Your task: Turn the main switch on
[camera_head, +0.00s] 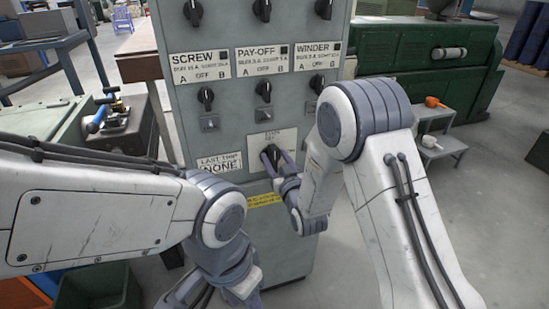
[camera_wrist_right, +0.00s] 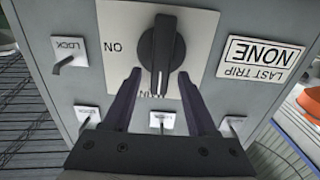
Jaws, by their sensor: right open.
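The main switch is a black rotary knob (camera_wrist_right: 161,52) on a pale plate (camera_wrist_right: 195,22) marked ON. The wrist view shows it upside down, with the knob's bar upright and a white line at its lower end. In the head view the knob (camera_head: 268,154) sits low on the grey cabinet, partly covered by my right gripper (camera_head: 281,160). My right gripper (camera_wrist_right: 160,80) is open, one finger on each side of the knob's lower end, with gaps visible. My left arm (camera_head: 215,215) bends down in front of the cabinet; its fingers do not show.
The cabinet (camera_head: 222,130) carries several other black knobs above, labelled SCREW, PAY-OFF and WINDER. A LAST TRIP NONE label (camera_head: 219,163) is left of the switch. In the wrist view a LOCK lever (camera_wrist_right: 68,58) stands beside the plate. A green machine (camera_head: 425,50) is behind right.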

